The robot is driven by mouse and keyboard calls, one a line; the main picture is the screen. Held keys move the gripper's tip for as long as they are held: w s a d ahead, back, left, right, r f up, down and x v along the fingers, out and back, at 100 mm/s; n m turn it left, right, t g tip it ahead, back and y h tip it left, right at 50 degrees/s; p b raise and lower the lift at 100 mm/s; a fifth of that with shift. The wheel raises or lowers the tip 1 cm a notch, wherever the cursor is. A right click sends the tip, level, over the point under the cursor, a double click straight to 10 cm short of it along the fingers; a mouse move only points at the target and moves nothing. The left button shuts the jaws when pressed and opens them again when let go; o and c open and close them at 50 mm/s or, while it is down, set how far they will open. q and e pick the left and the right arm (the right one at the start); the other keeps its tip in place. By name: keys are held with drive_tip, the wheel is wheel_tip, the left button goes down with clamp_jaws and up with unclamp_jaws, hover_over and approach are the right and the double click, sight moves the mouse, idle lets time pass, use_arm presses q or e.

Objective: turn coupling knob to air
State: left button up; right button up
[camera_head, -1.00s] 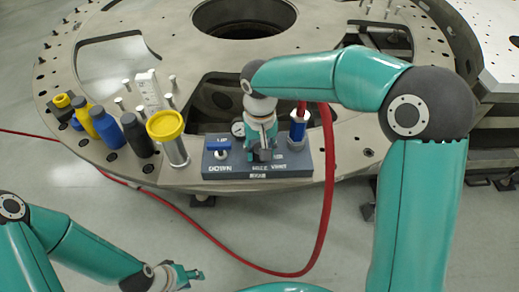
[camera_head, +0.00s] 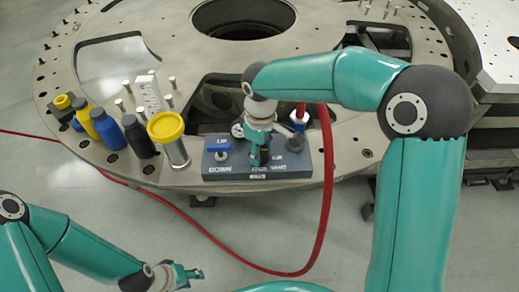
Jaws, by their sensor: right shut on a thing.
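The dark grey control block (camera_head: 218,173) sits on the near rim of the turret plate, lettered UP, DOWN, AIR and VENT. My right gripper (camera_head: 256,160) points down onto the middle of the block and is shut on the coupling knob, which its fingers hide. The knob's direction cannot be made out. A part of the gripper juts to the right over the block, near the AIR lettering. My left gripper (camera_head: 192,274) is low at the left, over the floor, away from the block; its opening is unclear.
A blue lever (camera_head: 219,149) is on the block's left. A gauge (camera_head: 237,130) and a blue hose fitting (camera_head: 298,123) with a red hose (camera_head: 326,200) stand behind. A yellow-capped cylinder (camera_head: 166,127) and several bottles stand left on the turret plate (camera_head: 350,155).

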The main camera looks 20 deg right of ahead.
drive_tip(key=shift+w+r+n, duration=0.1)
drive_tip(key=shift+n, duration=0.5)
drive_tip(key=o, duration=1.1)
drive_tip(key=shift+o, duration=0.2)
wheel_tip(320, 180, up, 12)
